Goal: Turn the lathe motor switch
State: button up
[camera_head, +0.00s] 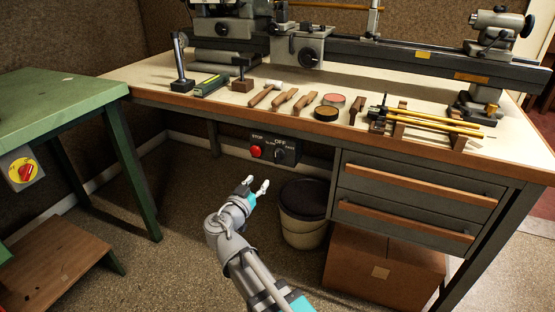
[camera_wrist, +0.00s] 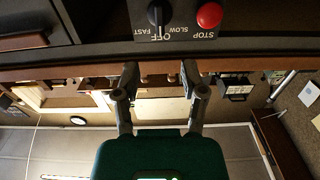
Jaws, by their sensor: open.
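The lathe motor switch is a black rotary knob (camera_head: 280,155) on a dark panel under the bench's front edge. Its labels read SLOW, OFF and FAST. In the wrist view, upside down, the knob (camera_wrist: 157,13) has a light mark that appears to point at OFF. A red STOP button (camera_head: 256,151) sits left of it in the head view; it also shows in the wrist view (camera_wrist: 209,15). My gripper (camera_head: 254,184) is open and empty, below and in front of the panel, apart from the knob. Its fingers (camera_wrist: 160,78) also show in the wrist view.
The lathe bench (camera_head: 225,101) has tools on top and drawers (camera_head: 415,190) at right. A lidded bin (camera_head: 304,215) stands close right of my gripper, beside a cardboard box (camera_head: 385,270). A green table (camera_head: 60,100) with a red switch (camera_head: 25,171) is at left. Floor between is clear.

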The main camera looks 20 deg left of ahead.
aim_at(276, 159)
jog(key=shift+w, duration=0.2)
jog(key=w, duration=0.9)
jog(key=w+d, duration=0.1)
jog(key=w, duration=0.3)
jog(key=shift+w, duration=0.2)
grip_shut()
jog(key=shift+d, duration=0.15)
